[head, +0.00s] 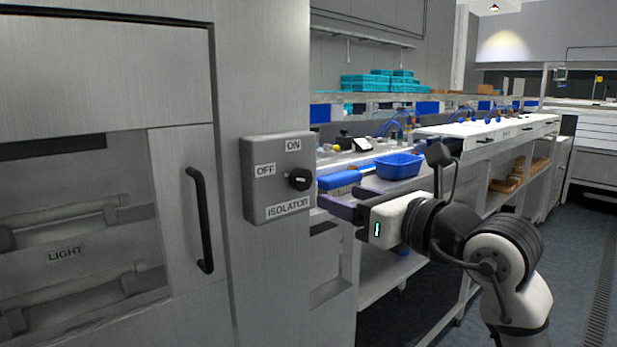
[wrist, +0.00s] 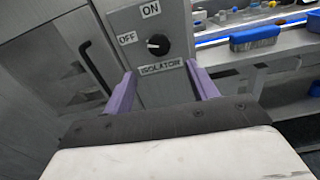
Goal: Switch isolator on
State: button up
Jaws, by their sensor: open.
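The isolator is a grey box (head: 262,205) on the steel cabinet's side panel, labelled ON at top, OFF at left and ISOLATOR below. Its black round knob (head: 300,180) has a white mark; in the wrist view the knob (wrist: 157,45) shows this mark on its left side, towards OFF. My gripper (head: 330,200) is just right of the box, its purple fingers pointing at it. In the wrist view my gripper (wrist: 160,72) is open and empty, with the knob ahead between the finger lines. I see no finger touching the knob.
A cabinet door with a black handle (head: 201,220) is left of the box. A bench behind my gripper holds a blue tray (head: 399,165) and a blue brush (head: 340,178). Dark floor (head: 585,250) is clear at right.

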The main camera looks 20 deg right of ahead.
aim_at(305, 184)
jog(key=p+x, duration=0.2)
jog(key=x, duration=0.6)
jog(key=shift+w+a+r+p, duration=0.1)
jog(key=shift+p, duration=0.3)
jog(key=shift+w+a, duration=0.2)
jog(key=shift+w, duration=0.5)
jog(key=shift+c, duration=0.2)
jog(key=c, duration=1)
jog(key=shift+o, duration=0.2)
